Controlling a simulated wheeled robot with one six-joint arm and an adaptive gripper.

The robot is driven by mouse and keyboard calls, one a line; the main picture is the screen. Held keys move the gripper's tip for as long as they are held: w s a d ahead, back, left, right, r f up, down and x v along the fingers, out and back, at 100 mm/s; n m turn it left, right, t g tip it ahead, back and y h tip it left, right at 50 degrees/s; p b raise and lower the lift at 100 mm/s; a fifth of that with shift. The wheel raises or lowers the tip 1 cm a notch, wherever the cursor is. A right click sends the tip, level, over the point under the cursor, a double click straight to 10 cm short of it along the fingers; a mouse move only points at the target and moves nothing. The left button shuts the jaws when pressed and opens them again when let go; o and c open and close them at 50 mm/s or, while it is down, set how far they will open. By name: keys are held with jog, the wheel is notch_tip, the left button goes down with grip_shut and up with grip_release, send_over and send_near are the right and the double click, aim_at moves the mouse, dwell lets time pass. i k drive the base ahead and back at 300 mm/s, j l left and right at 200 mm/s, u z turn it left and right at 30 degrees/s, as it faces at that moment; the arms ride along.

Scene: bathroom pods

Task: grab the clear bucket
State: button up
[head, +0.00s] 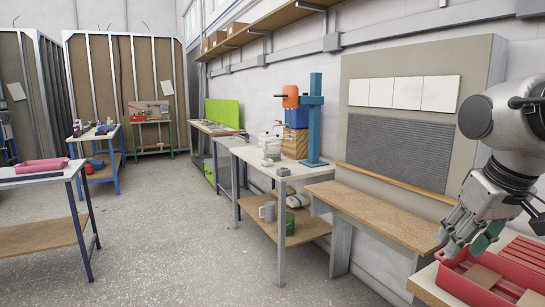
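A small clear or whitish container (269,145), perhaps the clear bucket, stands on the pale worktable (298,172) along the right wall. It is small and partly lost among other items, so I cannot be sure of it. My gripper (463,244) is at the right edge, over the near bench and far from that container. Its fingers point down towards a red crate (455,284). A green part shows by the fingers; I cannot tell whether it is a finger pad or another thing. No clear bucket shows at the gripper.
A blue stand (316,120) with an orange head rises from the worktable. A wooden bench (385,212) lies between worktable and crate. A pink tray (41,166) is on the left table. The middle floor is clear.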

aim_at(274, 148)
jog(key=i+j+u, duration=0.3)
jog(key=i, duration=0.15)
jog(key=i+u, duration=0.3)
jog(key=i, duration=0.2)
jog(key=i+u, duration=0.2)
jog(key=i, duration=1.7)
jog(key=i+z, duration=0.2)
jog(key=i, duration=0.25)
jog(key=i+j+z, duration=0.2)
jog(key=i, duration=0.25)
jog(key=i+j+z, duration=0.25)
jog(key=i, duration=0.2)
jog(key=i+j+z, duration=0.25)
jog(key=i+z, duration=0.15)
jog(key=i+j+z, duration=0.65)
jog(key=j+z, duration=0.15)
